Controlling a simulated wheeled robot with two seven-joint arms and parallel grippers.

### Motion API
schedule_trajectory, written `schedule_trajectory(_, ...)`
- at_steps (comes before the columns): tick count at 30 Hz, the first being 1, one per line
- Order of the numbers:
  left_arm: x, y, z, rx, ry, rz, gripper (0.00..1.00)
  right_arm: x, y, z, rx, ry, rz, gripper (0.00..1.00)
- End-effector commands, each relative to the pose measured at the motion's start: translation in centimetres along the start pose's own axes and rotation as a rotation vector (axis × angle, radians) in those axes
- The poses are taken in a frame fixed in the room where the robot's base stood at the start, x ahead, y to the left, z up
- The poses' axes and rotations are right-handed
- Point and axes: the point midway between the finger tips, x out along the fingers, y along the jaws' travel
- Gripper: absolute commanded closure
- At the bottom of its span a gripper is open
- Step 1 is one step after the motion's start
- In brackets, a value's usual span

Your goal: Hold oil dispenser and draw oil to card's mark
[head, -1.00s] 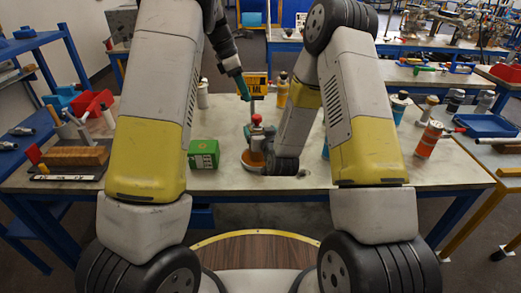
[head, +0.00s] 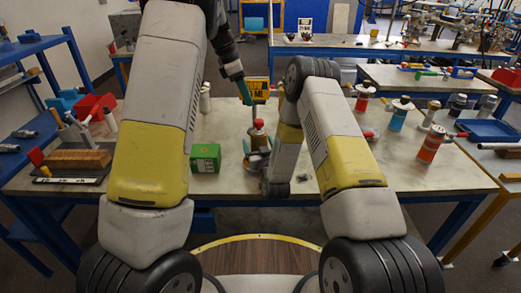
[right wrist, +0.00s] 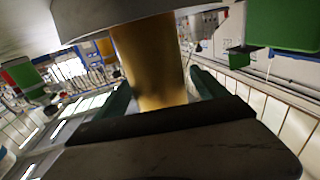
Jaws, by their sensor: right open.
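The oil dispenser (head: 258,136) stands on the table in the middle of the head view, with a red top and a thin grey rod rising above it. The right forearm partly covers it. A yellow card (head: 258,86) with dark print stands behind it. My left gripper (head: 245,94) has teal fingers seen edge-on, near the rod's upper end; its opening and any contact are unclear. In the right wrist view, my right gripper (right wrist: 160,84) is open, its fingers on either side of an amber cylinder (right wrist: 150,58), apparently the dispenser's body. Whether they touch it is unclear.
A green box (head: 205,157) stands left of the dispenser. Red bins (head: 95,106) and a wooden block (head: 78,159) are at the table's left. Several flanged vessels, including an orange one (head: 430,145), stand on the right. The front table strip is mostly clear.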

Motion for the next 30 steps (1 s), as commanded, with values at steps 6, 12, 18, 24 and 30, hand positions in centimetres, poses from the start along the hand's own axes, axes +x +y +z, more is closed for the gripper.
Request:
schedule_trajectory(6, 0.0, 0.0, 0.0, 0.0, 0.0, 0.0, 0.64, 1.28, -0.01, -0.05, 0.0, 0.001, 0.0, 0.18)
schedule_trajectory(12, 0.0, 0.0, 0.0, 0.0, 0.0, 0.0, 0.64, 1.3, -0.01, -0.03, 0.0, 0.0, 0.0, 0.18)
schedule_trajectory(18, 0.0, 0.0, 0.0, 0.0, 0.0, 0.0, 0.64, 1.28, 0.0, -0.02, 0.0, 0.0, 0.0, 0.51)
schedule_trajectory(24, 0.0, 0.0, 0.0, 0.0, 0.0, 0.0, 0.64, 1.28, 0.0, -0.02, 0.0, 0.0, 0.0, 0.9)
schedule_trajectory(30, 0.0, 0.0, 0.0, 0.0, 0.0, 0.0, 0.64, 1.27, 0.0, -0.02, 0.0, -0.001, 0.0, 1.0)
